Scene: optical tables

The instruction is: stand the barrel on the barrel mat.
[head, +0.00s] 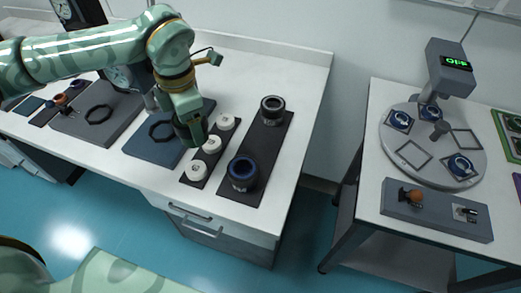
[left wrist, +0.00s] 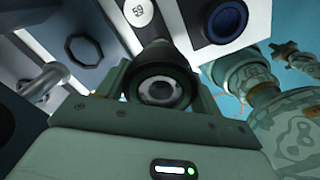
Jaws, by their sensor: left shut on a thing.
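My left gripper (head: 192,138) points down over the bench between the blue mat (head: 143,148) and the strip of white discs. In the left wrist view it is shut on a dark round barrel (left wrist: 162,88) with a glassy centre, held between its fingers. In the head view the gripper mostly hides this barrel. The blue mat carries a dark octagonal outline; a grey mat (head: 75,122) further left carries a similar one. I cannot tell by label which is the barrel mat. My right gripper is not seen.
A dark strip (head: 258,152) holds a black ringed barrel (head: 272,108) and a blue-ringed one (head: 242,173). White discs (head: 212,145) stand on a narrow strip beside the gripper. A second table with a round turntable (head: 435,145) stands at right, across a gap.

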